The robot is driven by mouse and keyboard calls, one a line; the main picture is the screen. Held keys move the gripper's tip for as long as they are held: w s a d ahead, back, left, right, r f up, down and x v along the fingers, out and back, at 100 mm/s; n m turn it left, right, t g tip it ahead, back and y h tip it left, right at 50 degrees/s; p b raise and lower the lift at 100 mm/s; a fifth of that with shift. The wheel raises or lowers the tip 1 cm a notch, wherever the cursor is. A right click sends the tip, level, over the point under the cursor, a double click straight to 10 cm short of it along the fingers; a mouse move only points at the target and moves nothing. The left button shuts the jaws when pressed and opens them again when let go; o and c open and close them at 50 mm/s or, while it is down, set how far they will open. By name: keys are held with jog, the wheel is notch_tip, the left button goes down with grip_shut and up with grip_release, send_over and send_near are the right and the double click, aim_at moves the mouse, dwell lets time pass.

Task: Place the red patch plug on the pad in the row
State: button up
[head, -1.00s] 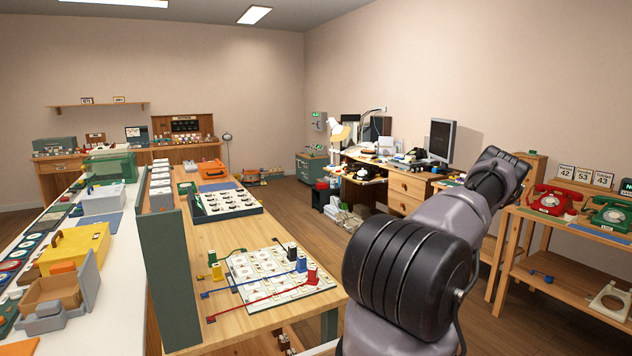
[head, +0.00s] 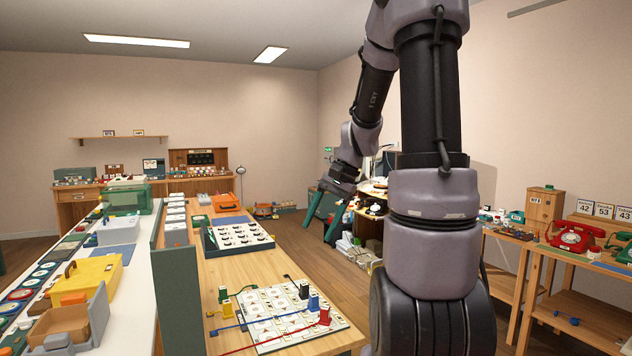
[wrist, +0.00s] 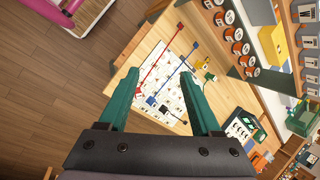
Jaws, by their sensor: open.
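The red patch plug (head: 325,315) stands upright near the front right corner of a white board (head: 283,318) on the wooden table, with a red cord trailing left. Blue (head: 313,303) and black (head: 304,290) plugs stand close by it. Green (head: 223,294) and yellow (head: 227,308) plugs stand at the board's left edge. My gripper (head: 322,220) is open and empty, raised beyond the table's right side in the head view. In the wrist view its two green fingers (wrist: 161,90) are spread with the board far below between them. I cannot tell which pad is meant.
A dark tray of dials (head: 238,236) lies behind the board on the same table (head: 250,268). A green upright panel (head: 176,295) borders the table's left side. Red (head: 572,237) and green telephones stand on a right-hand shelf.

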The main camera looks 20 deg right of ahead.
jog(key=s+a+r+n+t+h, duration=0.1)
jog(key=s+a+r+n+t, duration=0.1)
jog(key=s+r, duration=0.4)
jog(key=s+a+r+n+t+h, duration=0.1)
jog(key=s+a+r+n+t, duration=0.2)
jog(key=s+a+r, duration=0.2)
jog(key=shift+s+r+n+t+h, duration=0.35)
jog(key=shift+s+r, duration=0.55)
jog(key=shift+s, duration=0.3)
